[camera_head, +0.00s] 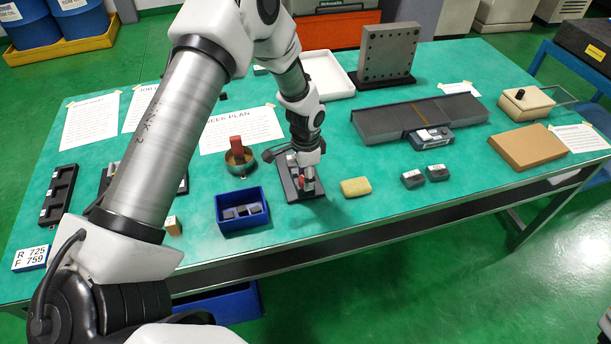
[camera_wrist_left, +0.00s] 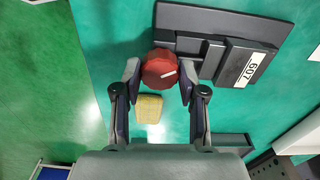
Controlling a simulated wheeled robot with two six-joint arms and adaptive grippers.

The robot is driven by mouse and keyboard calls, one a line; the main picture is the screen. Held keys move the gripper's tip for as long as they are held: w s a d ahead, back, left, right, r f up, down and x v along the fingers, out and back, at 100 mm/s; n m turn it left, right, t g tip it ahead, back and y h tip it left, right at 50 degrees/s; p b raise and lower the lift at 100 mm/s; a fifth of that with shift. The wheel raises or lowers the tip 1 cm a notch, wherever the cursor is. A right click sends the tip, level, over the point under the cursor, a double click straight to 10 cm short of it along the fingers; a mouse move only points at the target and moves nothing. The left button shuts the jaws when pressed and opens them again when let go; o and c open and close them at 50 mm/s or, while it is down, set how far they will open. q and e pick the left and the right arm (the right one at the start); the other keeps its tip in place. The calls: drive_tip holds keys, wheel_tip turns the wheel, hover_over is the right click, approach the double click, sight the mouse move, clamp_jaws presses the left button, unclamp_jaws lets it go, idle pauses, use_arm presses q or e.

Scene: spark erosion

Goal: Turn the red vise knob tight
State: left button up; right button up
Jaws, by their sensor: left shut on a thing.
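The red vise knob (camera_wrist_left: 159,69) has a white line on its face. It sits at the end of the dark grey vise (camera_wrist_left: 215,42), which carries a label reading 607. My left gripper (camera_wrist_left: 158,75) has one finger on each side of the knob and is shut on it. In the head view the left gripper (camera_head: 307,182) points down at the front of the vise (camera_head: 292,190), and the knob is mostly hidden by the fingers. My right gripper is not in view.
A yellow sponge (camera_head: 361,187) lies just right of the vise, with small dark blocks (camera_head: 413,179) beyond it. The table's front edge is near.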

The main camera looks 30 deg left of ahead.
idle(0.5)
use_arm(q)
drive_tip(key=o, duration=1.1)
drive_tip(key=shift+o, duration=0.2)
wheel_tip(320, 180, up, 12)
drive_tip(key=shift+f, duration=0.1)
